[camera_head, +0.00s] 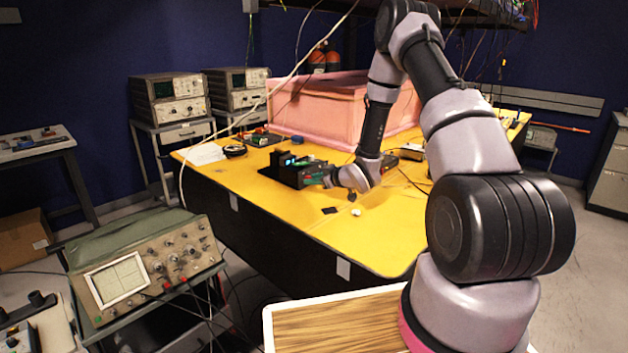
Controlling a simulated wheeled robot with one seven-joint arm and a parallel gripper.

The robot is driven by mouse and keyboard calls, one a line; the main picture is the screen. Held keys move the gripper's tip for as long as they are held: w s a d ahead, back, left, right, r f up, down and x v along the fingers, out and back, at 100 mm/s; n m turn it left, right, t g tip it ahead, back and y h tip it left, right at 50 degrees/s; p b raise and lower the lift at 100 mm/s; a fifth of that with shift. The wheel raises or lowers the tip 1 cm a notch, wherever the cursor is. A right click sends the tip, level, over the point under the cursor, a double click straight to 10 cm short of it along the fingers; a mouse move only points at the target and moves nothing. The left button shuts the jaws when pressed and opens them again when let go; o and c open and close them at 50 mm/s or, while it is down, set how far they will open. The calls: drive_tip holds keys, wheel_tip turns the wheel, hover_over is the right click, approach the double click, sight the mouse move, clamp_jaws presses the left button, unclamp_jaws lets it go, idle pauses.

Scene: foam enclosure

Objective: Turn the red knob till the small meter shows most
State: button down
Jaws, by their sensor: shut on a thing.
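My gripper (325,179) is at the end of my arm over the yellow table. Its fingers are small in the view and reach left to the right side of a black device (288,174). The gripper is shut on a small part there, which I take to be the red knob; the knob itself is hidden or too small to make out. A small lit blue display (284,159) shows on the device, perhaps the small meter. Its reading is too small to read.
The yellow table (380,235) has bare room in front of the device. A small white item (356,212) and a dark square (329,210) lie near its front. A pink foam enclosure (320,115) stands behind. An oscilloscope (140,270) is at the lower left. A cable hangs across the view.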

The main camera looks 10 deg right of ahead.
drive_tip(key=n, duration=0.1)
drive_tip(key=n+t+h, duration=0.1)
drive_tip(key=n, duration=0.2)
drive_tip(key=shift+s+a+f+t+h, duration=0.15)
drive_tip(key=shift+a+t+h, duration=0.15)
drive_tip(key=shift+t, duration=0.1)
drive_tip(key=n, duration=0.1)
drive_tip(key=n+t, duration=0.1)
drive_tip(key=n+t+h, duration=0.1)
drive_tip(key=n, duration=0.1)
drive_tip(key=shift+s+f, duration=0.1)
drive_tip(key=shift+f, duration=0.15)
drive_tip(key=shift+n+t, duration=0.3)
drive_tip(key=c, duration=0.7)
unclamp_jaws()
drive_tip(key=shift+o, duration=0.2)
drive_tip(key=v, duration=1)
drive_tip(key=shift+s+r, duration=0.1)
drive_tip(key=shift+s, duration=0.3)
